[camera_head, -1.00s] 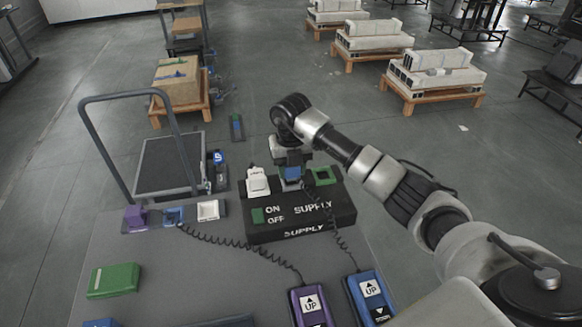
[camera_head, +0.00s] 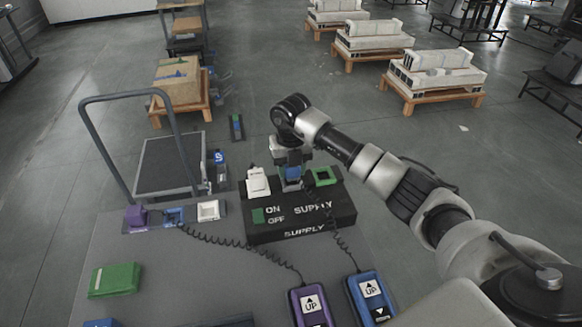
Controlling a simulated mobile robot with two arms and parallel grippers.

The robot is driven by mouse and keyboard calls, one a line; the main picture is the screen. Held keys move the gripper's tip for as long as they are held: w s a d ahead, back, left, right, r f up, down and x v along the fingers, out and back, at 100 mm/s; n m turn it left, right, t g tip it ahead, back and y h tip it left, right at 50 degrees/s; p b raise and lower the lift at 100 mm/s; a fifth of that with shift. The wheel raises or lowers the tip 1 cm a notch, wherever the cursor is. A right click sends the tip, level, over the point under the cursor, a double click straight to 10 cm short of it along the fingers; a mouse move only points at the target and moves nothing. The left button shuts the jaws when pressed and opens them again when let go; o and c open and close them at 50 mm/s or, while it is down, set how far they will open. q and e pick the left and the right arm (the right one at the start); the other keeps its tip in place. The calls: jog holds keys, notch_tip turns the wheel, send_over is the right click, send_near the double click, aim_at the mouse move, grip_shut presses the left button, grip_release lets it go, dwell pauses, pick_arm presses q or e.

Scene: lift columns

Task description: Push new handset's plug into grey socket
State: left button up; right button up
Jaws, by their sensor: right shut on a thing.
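My right gripper (camera_head: 292,165) is shut on a blue plug (camera_head: 293,172) over the middle of the black supply box (camera_head: 300,222). A coiled cord runs from near the plug down to the blue handset (camera_head: 370,297). A pale grey part shows just under the plug, between the white block and the green-framed socket (camera_head: 324,176); it may be the grey socket. Whether the plug is in it I cannot tell, because the gripper covers the spot. The purple handset (camera_head: 311,305) lies left of the blue one. My left gripper is not in view.
The white block (camera_head: 257,182) stands at the box's back left. A strip to the left carries a purple block (camera_head: 135,216), a blue piece (camera_head: 173,216) and a white socket (camera_head: 208,210). A green block (camera_head: 113,280) lies on the grey table (camera_head: 190,285). A trolley (camera_head: 170,165) stands behind.

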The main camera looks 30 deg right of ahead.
jog(key=shift+f+b, duration=0.55)
jog(key=shift+f, duration=0.45)
dwell(0.8)
jog(key=o, duration=1.2)
jog(key=shift+c, duration=0.2)
jog(key=shift+r, duration=0.15)
jog(key=shift+r+p, duration=2.6)
jog(key=shift+r, duration=0.85)
